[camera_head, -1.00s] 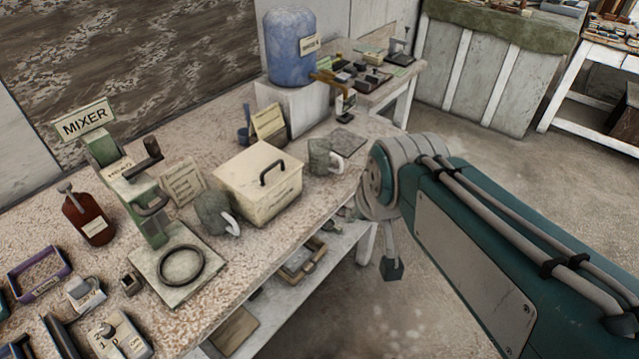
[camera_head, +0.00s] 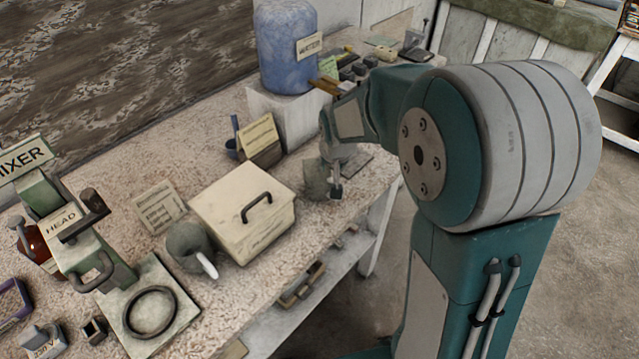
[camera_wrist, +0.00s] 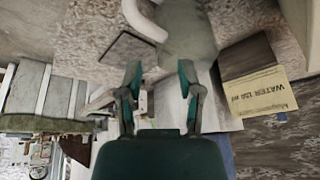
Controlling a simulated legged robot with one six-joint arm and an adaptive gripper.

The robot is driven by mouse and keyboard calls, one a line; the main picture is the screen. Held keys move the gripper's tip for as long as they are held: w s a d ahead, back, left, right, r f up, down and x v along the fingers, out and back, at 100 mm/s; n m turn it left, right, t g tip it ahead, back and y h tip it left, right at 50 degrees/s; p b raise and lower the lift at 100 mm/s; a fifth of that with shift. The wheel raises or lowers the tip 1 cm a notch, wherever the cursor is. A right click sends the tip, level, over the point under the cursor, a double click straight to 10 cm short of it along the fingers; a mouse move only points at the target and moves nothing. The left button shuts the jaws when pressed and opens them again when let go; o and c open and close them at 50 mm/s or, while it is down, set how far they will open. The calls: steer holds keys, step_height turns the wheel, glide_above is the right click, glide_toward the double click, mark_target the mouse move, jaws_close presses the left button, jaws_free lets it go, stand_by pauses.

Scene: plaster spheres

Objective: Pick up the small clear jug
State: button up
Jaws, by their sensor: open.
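A small grey-green, cloudy jug (camera_head: 315,182) stands on the bench to the right of the lidded box, partly hidden by my gripper (camera_head: 334,186). In the wrist view the jug's body (camera_wrist: 186,32) and its white handle (camera_wrist: 145,20) lie just ahead of my gripper (camera_wrist: 160,76). My gripper's fingers are spread apart with nothing held between them. Whether a finger touches the jug I cannot tell. A second similar jug (camera_head: 188,245) with a white handle stands left of the box.
A cream lidded box (camera_head: 243,205) stands between the jugs. A sign card (camera_head: 258,138) and a blue water barrel (camera_head: 287,50) on a pale block (camera_head: 290,113) are behind. A dark flat tile (camera_wrist: 128,50) lies near the jug. A mixer (camera_head: 85,240) stands at left.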

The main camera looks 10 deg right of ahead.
mark_target(330, 175)
steer(key=shift+x, duration=3.2)
steer(key=shift+d, duration=0.1)
jaws_close()
